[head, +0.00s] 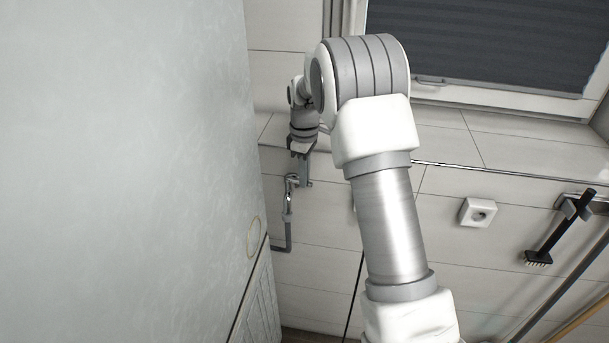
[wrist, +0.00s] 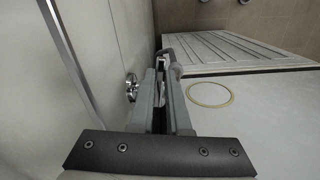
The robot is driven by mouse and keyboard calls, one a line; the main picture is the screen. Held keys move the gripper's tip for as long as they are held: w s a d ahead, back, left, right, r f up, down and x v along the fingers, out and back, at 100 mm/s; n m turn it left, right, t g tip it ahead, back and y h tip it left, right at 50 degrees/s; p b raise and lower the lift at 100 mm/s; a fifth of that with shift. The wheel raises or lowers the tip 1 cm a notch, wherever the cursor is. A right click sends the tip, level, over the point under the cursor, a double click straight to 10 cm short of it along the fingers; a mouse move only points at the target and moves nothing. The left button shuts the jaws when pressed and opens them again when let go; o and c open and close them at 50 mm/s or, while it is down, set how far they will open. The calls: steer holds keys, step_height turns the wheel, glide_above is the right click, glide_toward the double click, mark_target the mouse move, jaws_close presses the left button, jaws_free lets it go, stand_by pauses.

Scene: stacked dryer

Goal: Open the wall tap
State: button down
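The wall tap (head: 289,191) is a small grey metal fitting on the tiled wall, with a pipe or hose running down below it. My gripper (head: 301,177) is right at the tap, at its upper right in the head view. In the wrist view, my gripper (wrist: 161,82) points away from the camera with its two fingers close together, a narrow gap between them. A grey piece shows in that gap; I cannot tell if it is gripped. A round chrome part of the tap (wrist: 131,87) shows just left of the fingers. The fingers hide much of the tap.
A large pale panel (head: 130,160) fills the left of the head view, close beside the tap. It bears a round ring mark (wrist: 209,94). A socket (head: 478,212) and a black brush (head: 560,228) are on the wall at right. A window (head: 490,50) is above.

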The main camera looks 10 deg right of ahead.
mark_target(290, 182)
steer(key=shift+s, duration=0.1)
stand_by(0.4)
steer(key=a+m, duration=0.1)
steer(key=m, duration=0.1)
steer(key=s+m+b, duration=0.1)
steer(key=m, duration=0.2)
steer(key=a+m, duration=0.1)
steer(key=m, duration=0.2)
steer(key=shift+s+a+b, duration=0.3)
steer(key=shift+s+b, duration=0.05)
steer(key=m, duration=0.2)
steer(key=a+m, duration=0.1)
steer(key=shift+a+m, duration=0.2)
steer(key=shift+m, duration=0.2)
steer(key=shift+w+a+m, duration=0.1)
steer(key=shift+a+m, duration=0.25)
steer(key=shift+m, duration=0.65)
steer(key=shift+a+m, duration=0.3)
steer(key=shift+m, duration=0.7)
steer(key=shift+a, duration=0.1)
steer(key=c, duration=0.9)
jaws_free()
steer(key=shift+r, duration=0.1)
